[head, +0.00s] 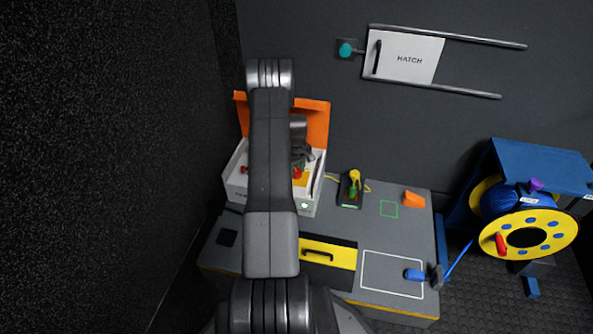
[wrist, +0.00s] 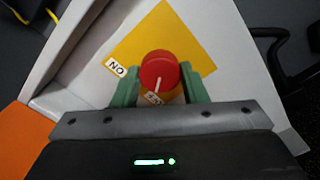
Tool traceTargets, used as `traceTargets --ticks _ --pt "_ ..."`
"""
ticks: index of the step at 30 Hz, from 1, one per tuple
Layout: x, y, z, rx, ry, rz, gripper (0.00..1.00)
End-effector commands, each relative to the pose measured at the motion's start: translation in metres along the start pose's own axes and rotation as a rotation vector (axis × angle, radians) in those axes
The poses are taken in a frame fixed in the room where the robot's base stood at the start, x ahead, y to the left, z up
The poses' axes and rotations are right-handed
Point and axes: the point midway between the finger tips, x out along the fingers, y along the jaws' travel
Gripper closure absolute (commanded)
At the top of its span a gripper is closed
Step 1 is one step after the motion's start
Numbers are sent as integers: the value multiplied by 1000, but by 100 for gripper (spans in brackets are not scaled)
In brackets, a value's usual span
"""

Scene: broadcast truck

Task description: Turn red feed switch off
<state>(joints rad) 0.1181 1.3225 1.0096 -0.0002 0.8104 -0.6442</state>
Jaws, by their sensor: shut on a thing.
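The red feed switch (wrist: 159,72) is a round red knob on a yellow plate (wrist: 190,40) in the wrist view. My gripper (wrist: 160,88) is shut on the knob, with one green fingertip on each side. The knob's white line points down in the picture, toward a partly hidden label (wrist: 153,99) that seems to read OFF. The ON label (wrist: 117,68) lies to the left. In the head view the red knob (head: 297,173) shows on the white box (head: 308,208), beside my arm, which hides much of the box.
An orange panel (head: 317,122) stands behind the box. On the grey table (head: 345,230) are a yellow-and-green connector (head: 353,184), an orange wedge (head: 414,200) and a blue connector (head: 414,275). A cable reel (head: 525,235) stands at right. A white hatch (head: 405,56) is on the wall.

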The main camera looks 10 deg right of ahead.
Motion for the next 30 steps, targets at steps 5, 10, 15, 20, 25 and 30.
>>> traceTargets --ticks 5,10,15,20,25,30 --pt "-1 1 -2 -71 5 4 84" --pt "-1 1 -2 -106 5 4 84" --pt "-2 1 -2 -119 5 4 84" --pt "-2 1 -2 -119 5 4 84" --pt "-2 1 -2 -119 5 5 55" --pt "-1 1 -1 -118 3 3 39"
